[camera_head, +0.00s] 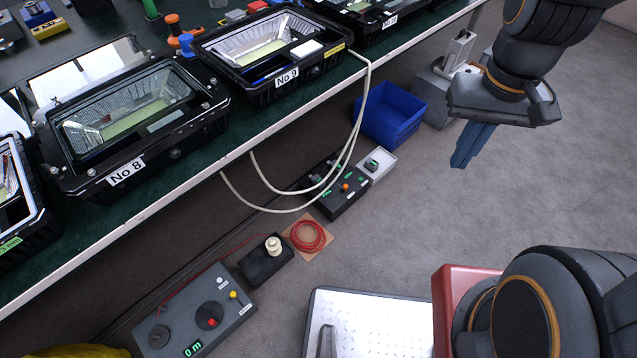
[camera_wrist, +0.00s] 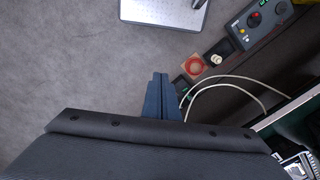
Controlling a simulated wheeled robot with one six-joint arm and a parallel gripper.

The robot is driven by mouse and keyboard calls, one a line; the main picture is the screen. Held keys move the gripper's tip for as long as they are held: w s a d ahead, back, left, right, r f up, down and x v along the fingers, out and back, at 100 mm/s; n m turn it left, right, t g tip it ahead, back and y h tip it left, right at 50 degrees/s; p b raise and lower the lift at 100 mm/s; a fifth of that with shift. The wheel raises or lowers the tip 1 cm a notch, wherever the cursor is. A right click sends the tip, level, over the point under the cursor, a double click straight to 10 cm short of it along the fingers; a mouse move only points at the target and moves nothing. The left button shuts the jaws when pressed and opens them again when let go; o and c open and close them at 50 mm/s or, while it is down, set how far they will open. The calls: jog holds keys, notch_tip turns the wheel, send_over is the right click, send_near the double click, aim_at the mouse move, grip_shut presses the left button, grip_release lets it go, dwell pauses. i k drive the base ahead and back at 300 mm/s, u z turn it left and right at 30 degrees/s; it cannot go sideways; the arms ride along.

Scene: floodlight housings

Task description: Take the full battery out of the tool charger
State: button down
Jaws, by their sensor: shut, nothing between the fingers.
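A black box (camera_head: 338,197) on the floor below the bench looks like the tool charger. Small green parts and an orange one show on its top; I cannot tell which is the full battery. A light grey box (camera_head: 381,160) with a small dark and green item (camera_head: 372,164) in it stands at its back right. My gripper (camera_head: 459,164) hangs in the air to the right of both, its blue fingers together and empty. In the wrist view the shut fingers (camera_wrist: 160,76) point over the floor, and part of the black box (camera_wrist: 181,83) shows beside them.
A blue bin (camera_head: 392,112) stands behind the boxes. Pale cables (camera_head: 362,110) loop down from the bench past the black box. A red coil (camera_head: 308,235), a grey meter unit (camera_head: 196,318) and the bench edge (camera_head: 150,213) lie left.

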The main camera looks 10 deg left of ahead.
aim_at(316, 179)
jog(key=z, duration=0.05)
jog(key=k, duration=0.5)
jog(key=z, duration=1.15)
jog(key=i, duration=0.95)
jog(key=u, duration=2.35)
